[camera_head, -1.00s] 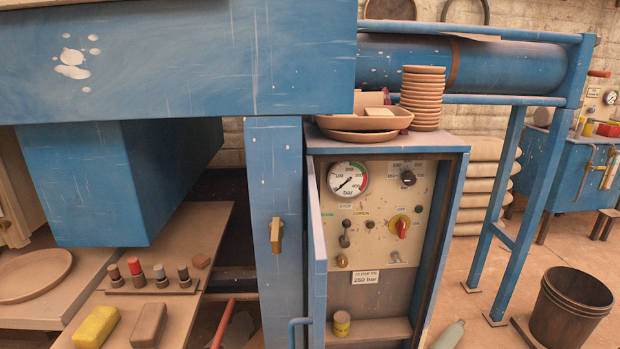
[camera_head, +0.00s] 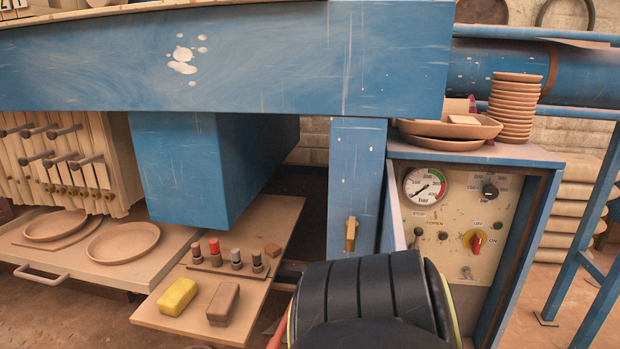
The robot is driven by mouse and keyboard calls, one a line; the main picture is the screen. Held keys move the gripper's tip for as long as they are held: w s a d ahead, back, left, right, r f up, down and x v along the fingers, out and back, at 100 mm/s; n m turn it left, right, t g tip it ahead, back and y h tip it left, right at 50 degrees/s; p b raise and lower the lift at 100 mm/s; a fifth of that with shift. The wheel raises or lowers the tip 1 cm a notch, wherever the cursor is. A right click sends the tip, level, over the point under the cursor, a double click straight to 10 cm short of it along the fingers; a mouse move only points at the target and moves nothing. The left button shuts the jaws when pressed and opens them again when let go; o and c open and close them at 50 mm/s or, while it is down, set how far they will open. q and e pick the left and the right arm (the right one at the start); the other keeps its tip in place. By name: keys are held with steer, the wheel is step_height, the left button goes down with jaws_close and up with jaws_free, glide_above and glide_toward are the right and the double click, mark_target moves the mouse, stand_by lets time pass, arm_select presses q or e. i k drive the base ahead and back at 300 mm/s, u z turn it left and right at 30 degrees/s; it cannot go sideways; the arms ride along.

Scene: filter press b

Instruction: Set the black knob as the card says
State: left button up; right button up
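The black knob (camera_head: 490,191) is on the upper right of the cream control panel (camera_head: 455,215), with scale numbers around it; its exact setting is too small to read. The card reading "close to 250 bar" is not visible now, as a black rounded part of my own arm covers the lower panel. A pressure gauge (camera_head: 425,187) sits left of the knob, its needle pointing to the lower left. A red switch on a yellow disc (camera_head: 477,241) sits below the knob. Neither of my grippers shows in the head view.
A stack of clay saucers (camera_head: 514,110) and dishes (camera_head: 446,128) stands on top of the cabinet. The cabinet door edge (camera_head: 396,222) stands open at the panel's left. A shelf with a yellow sponge (camera_head: 178,296) and a brown block (camera_head: 223,304) is at lower left.

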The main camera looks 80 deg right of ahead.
mark_target(490, 192)
steer(key=u, duration=0.05)
steer(key=k, duration=1.7)
steer(key=z, duration=0.7)
